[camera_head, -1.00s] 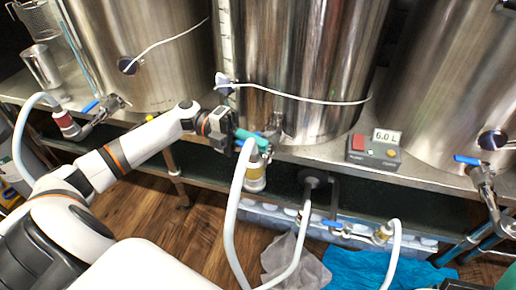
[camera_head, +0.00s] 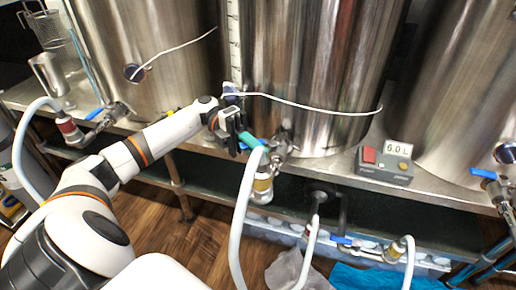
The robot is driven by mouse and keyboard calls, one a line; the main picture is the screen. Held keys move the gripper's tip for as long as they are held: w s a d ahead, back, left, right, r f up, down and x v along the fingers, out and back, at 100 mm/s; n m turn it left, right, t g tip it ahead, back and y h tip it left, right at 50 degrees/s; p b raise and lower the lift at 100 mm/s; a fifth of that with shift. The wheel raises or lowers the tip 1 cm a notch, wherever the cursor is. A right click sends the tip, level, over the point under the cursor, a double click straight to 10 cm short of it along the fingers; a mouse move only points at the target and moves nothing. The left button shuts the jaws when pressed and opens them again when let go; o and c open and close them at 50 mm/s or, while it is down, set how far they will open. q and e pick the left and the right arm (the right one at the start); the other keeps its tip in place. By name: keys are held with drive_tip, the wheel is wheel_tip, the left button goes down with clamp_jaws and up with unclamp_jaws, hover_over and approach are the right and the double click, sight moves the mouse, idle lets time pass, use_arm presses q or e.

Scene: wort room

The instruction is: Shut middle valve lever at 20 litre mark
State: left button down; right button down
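The middle kettle (camera_head: 300,75) has a valve (camera_head: 281,143) low on its front, with a teal lever (camera_head: 252,141) pointing left and a hose fitting (camera_head: 263,183) below. My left gripper (camera_head: 240,138) is at the lever's free left end, its dark fingers beside or touching it. Whether the fingers are closed on the lever cannot be told. A sight scale (camera_head: 234,45) runs up the kettle's left side; its marks are too small to read. My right gripper is out of view.
A white hose (camera_head: 243,215) hangs from the middle valve. The left kettle's blue-handled valve (camera_head: 112,113) and the right kettle's valve (camera_head: 492,185) stand either side. A white cable (camera_head: 310,104) crosses the middle kettle.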

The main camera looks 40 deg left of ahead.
use_arm(q)
drive_tip(key=c, duration=1.8)
unclamp_jaws()
drive_tip(key=w+a, duration=0.2)
drive_tip(key=a, duration=1)
